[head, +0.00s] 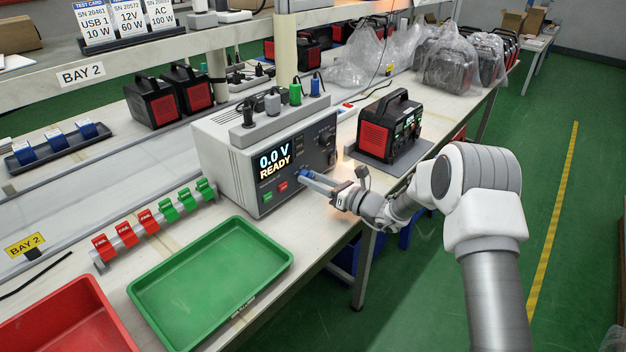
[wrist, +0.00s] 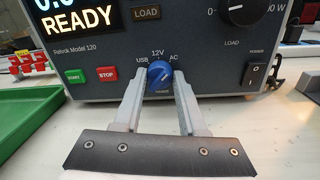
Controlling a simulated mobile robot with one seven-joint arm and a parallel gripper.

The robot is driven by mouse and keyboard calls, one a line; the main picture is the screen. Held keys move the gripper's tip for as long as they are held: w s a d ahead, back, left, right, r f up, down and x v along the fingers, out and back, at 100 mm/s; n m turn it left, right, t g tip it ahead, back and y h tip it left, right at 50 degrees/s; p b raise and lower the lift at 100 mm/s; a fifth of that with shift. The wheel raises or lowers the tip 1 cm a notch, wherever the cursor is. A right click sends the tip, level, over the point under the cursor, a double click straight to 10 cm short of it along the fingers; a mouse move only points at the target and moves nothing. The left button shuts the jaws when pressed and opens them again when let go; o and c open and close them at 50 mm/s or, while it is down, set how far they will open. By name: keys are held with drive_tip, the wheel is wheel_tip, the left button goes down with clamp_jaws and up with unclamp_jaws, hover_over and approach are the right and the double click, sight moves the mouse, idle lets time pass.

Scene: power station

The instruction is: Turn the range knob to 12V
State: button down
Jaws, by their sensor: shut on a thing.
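The blue range knob (wrist: 159,75) is on the lower front of the grey tester (wrist: 100,50). The labels USB, 12V and AC are set around it, with 12V at the top. The knob's pointer mark is too small to read surely. My gripper (wrist: 159,82) has one finger on each side of the knob and is shut on it. In the head view my gripper (head: 306,176) reaches the front of the tester (head: 225,150) from the right. There the knob is mostly hidden by the fingers. The tester's display (head: 274,162) reads 0.0 V READY.
Green START (wrist: 75,76) and red STOP (wrist: 106,74) buttons are left of the knob, and a power switch (wrist: 256,76) is right. A red-black power station (head: 392,125) stands right of the tester. An empty green tray (head: 210,280) and red and green tags lie in front-left.

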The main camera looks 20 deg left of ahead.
drive_tip(key=shift+f+n+b, duration=0.1)
drive_tip(key=shift+n+b, duration=0.2)
drive_tip(key=n+b, duration=0.4)
drive_tip(key=shift+n+b, duration=0.35)
drive_tip(key=shift+n, duration=0.05)
drive_tip(key=shift+n+h+b, duration=0.3)
drive_tip(key=shift+n+b, duration=1.3)
drive_tip(key=shift+b, duration=0.05)
drive_tip(key=shift+c, duration=2.3)
unclamp_jaws()
drive_tip(key=shift+d, duration=0.1)
drive_tip(key=p+v, duration=0.4)
drive_tip(key=v, duration=1.3)
drive_tip(key=shift+s, duration=0.2)
drive_tip(key=shift+d, duration=0.1)
